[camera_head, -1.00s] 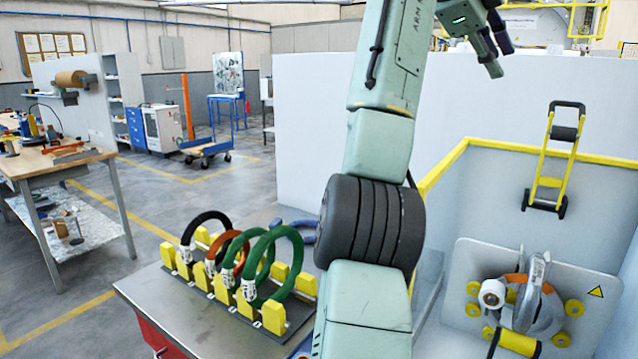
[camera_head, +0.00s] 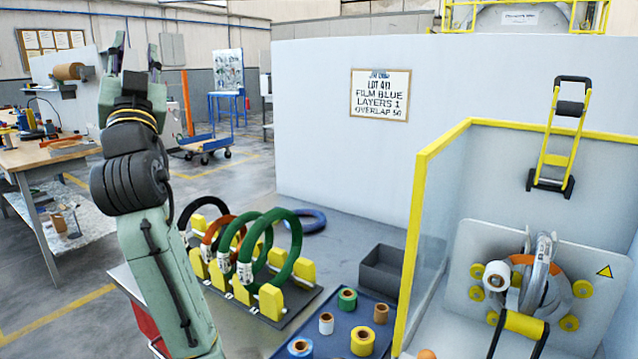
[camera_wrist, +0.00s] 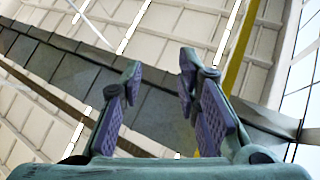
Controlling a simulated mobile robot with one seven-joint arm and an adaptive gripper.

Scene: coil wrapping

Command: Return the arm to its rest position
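My gripper (camera_head: 136,50) is raised at the upper left of the head view, pointing up, with my arm rising from the bottom left. In the wrist view my gripper (camera_wrist: 160,85) has its two fingers apart with nothing between them, facing the ceiling. My arm is clear of the coils and of the wrapping machine (camera_head: 535,280) at the right. Part of the left end of the coil rack (camera_head: 292,312) is hidden behind my arm.
The rack holds black, orange and green coils (camera_head: 291,262). A blue coil (camera_head: 310,212) lies behind it. Tape rolls stand on a blue mat (camera_head: 340,335) near a dark bin (camera_head: 380,272). A yellow-framed clear panel (camera_head: 425,240) borders the machine. A sign (camera_head: 381,95) hangs on the white wall.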

